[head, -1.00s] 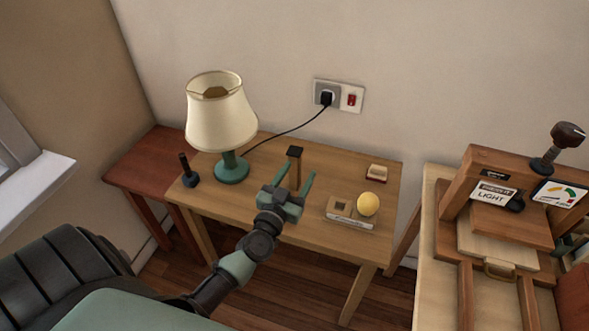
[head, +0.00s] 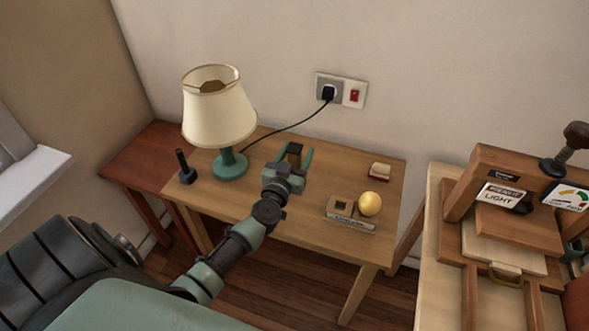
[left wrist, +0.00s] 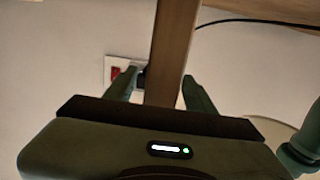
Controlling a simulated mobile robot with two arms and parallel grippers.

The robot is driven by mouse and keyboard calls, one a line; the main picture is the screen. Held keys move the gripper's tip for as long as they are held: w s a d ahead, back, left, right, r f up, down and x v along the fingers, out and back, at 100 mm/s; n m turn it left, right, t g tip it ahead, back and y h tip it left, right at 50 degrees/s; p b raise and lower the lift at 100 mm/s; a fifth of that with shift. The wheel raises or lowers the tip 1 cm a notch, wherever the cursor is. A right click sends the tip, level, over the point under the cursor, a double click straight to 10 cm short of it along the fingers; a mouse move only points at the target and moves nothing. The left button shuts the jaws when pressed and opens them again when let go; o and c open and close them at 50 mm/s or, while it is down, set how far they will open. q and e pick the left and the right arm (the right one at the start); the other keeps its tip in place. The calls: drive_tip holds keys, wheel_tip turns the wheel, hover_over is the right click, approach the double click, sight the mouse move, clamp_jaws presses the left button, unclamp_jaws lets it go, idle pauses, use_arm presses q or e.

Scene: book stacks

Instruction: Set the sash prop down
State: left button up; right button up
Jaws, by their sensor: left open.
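The sash prop (head: 294,158) looks like a wooden bar with a dark end; it stands roughly upright at the wooden table. My left gripper (head: 293,163) is open, with its two green fingers on either side of the bar. In the left wrist view, the bar (left wrist: 172,50) runs up between the fingertips (left wrist: 160,90), with a gap visible on both sides. The bar's lower end is hidden behind my gripper. My right gripper is not in view.
A cream-shaded lamp (head: 218,112) stands left of my gripper on the wooden table (head: 325,170), its cord running to a wall socket (head: 329,90). A dark peg (head: 186,168) stands at the left.

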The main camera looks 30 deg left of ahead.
use_arm(q)
drive_tip(key=shift+w+a, duration=0.1)
drive_tip(key=shift+w, duration=0.3)
drive_tip(key=shift+c, duration=0.3)
drive_tip(key=shift+r, duration=0.1)
clamp_jaws()
wheel_tip(320, 180, up, 20)
drive_tip(key=p, duration=1.9)
